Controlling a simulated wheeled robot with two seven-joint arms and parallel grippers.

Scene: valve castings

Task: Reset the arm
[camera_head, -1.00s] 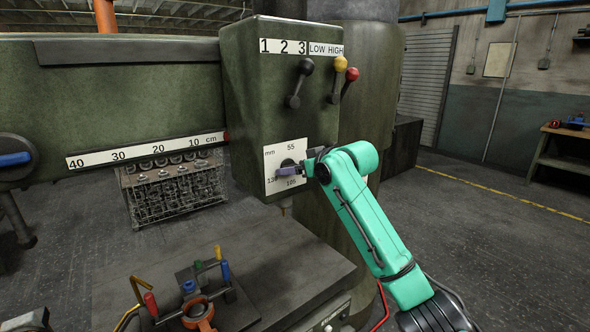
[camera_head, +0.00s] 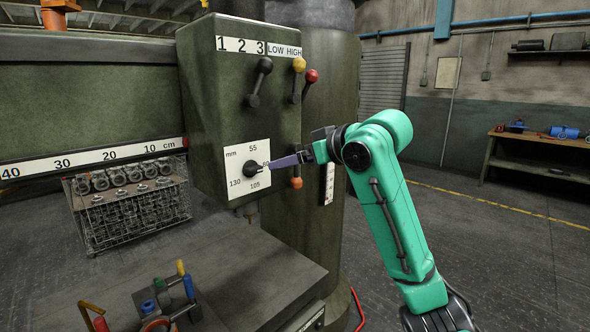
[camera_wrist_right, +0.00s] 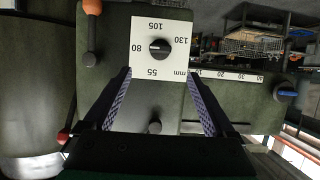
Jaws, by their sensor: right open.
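My right gripper (camera_head: 274,164) comes in from the right at the front of the green drill head (camera_head: 205,105). Its jaws are open and empty, with purple-grey pads showing in the wrist view (camera_wrist_right: 160,75). The black dial knob (camera_head: 254,168) sits on a white plate (camera_head: 240,188) marked 55, 80, 105, 130 mm. In the wrist view the knob (camera_wrist_right: 160,48) is beyond the fingertips, clear of both. Its pale mark points towards 80. My left gripper is not in view.
Black, yellow and red levers (camera_head: 299,66) stick out above the dial. An orange-tipped lever (camera_head: 296,183) is close by my gripper. Clamps with coloured handles (camera_head: 165,290) lie on the machine table (camera_head: 255,285). A wire crate of castings (camera_head: 130,205) stands behind.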

